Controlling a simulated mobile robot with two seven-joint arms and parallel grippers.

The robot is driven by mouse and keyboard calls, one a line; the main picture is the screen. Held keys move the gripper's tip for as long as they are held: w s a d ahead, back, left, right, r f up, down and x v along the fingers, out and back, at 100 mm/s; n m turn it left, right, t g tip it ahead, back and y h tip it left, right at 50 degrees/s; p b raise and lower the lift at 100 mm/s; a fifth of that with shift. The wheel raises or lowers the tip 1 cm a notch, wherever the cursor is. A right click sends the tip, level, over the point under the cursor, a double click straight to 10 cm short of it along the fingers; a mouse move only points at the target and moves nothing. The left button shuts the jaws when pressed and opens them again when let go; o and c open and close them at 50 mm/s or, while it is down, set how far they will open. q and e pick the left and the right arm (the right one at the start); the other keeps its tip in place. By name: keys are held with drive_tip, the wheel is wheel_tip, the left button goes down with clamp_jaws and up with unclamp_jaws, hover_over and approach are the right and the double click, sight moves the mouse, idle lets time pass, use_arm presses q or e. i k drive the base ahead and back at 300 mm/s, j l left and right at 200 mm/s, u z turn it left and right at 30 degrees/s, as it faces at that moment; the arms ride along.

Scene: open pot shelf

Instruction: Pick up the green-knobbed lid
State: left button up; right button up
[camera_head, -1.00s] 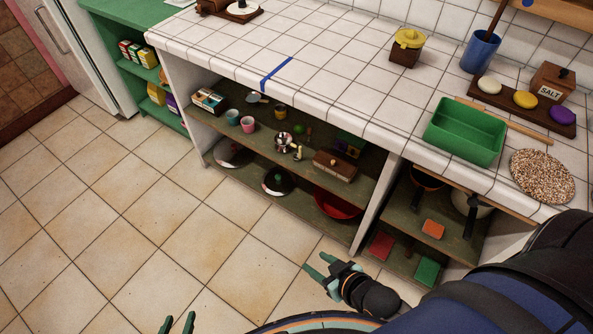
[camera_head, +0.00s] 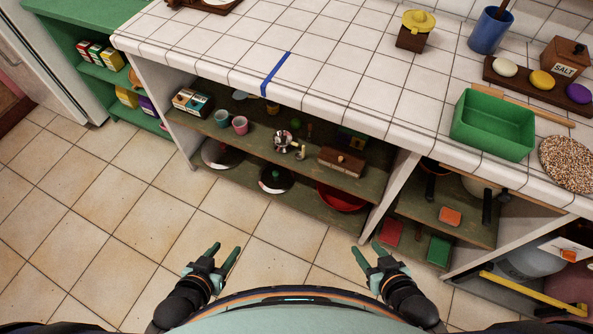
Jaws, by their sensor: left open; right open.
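Two round lids lie on the bottom shelf of the open counter. One (camera_head: 276,181) is dark with a pale rim and stands near the shelf's front edge; its small knob looks partly green, but I cannot be sure. The other (camera_head: 222,154) is further left, partly hidden under the upper shelf, and its knob colour is unclear. My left gripper (camera_head: 226,248) is open and empty over the floor, in front of the shelf and apart from the lids. My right gripper (camera_head: 366,247) is open and empty, further right, in front of the shelf.
A red bowl (camera_head: 341,199) is right of the dark lid. Cups (camera_head: 240,125), a metal grinder (camera_head: 282,141) and a wooden box (camera_head: 342,161) stand on the upper shelf close above. A divider (camera_head: 389,196) separates the right compartment. The tiled floor (camera_head: 130,230) is clear.

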sight(273, 178)
drive_tip(key=i+j+z, duration=0.15)
drive_tip(key=j+z, duration=0.3)
drive_tip(key=i+j+z, duration=0.1)
drive_tip(key=j+z, duration=0.15)
drive_tip(key=z, duration=0.15)
